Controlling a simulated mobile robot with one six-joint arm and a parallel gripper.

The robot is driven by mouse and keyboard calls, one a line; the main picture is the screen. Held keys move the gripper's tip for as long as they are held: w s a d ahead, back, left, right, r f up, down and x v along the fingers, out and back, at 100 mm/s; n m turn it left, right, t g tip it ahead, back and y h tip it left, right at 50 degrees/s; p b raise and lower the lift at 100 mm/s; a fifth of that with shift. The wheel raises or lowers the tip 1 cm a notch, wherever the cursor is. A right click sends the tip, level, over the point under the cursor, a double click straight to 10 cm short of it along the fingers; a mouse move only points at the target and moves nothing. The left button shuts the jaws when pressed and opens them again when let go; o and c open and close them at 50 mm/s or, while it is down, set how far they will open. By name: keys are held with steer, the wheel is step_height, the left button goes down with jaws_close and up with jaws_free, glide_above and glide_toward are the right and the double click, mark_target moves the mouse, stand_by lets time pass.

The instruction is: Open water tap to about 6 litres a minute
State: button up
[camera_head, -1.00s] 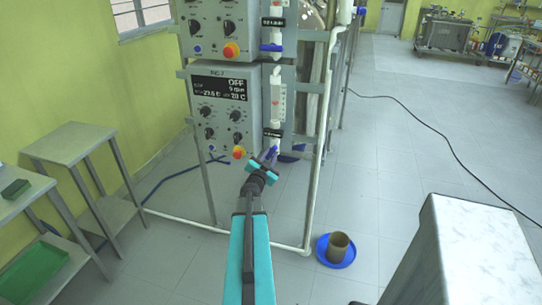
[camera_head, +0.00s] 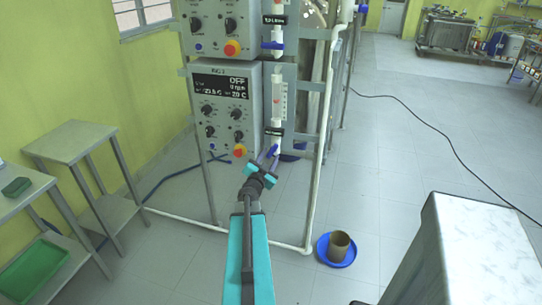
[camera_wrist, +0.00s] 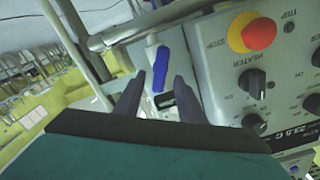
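The water tap has a blue handle (camera_head: 272,151) at the foot of the white flowmeter column (camera_head: 277,100), beside the lower reactor's control box. In the wrist view the blue handle (camera_wrist: 161,68) lies just beyond and between the fingertips of my gripper (camera_wrist: 158,80). The gripper is open, with a dark finger on each side and nothing visible held. Whether a finger touches the handle is unclear. In the head view my gripper (camera_head: 268,160) is just below the tap. A small black readout (camera_head: 274,132) sits above the tap; its text is unreadable.
The control box (camera_head: 226,110) has several black knobs and a red-and-yellow stop button (camera_head: 240,150) close left of the tap. A second, similar blue handle (camera_head: 272,45) is above. White frame pipes (camera_head: 322,130) stand to the right. A blue dish (camera_head: 323,249) with a brown pot is on the floor.

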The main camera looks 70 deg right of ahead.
steer(key=a+p, duration=0.7)
steer(key=a, duration=0.3)
steer(key=shift+s+a, duration=0.3)
steer(key=shift+a, duration=0.1)
stand_by(1.3)
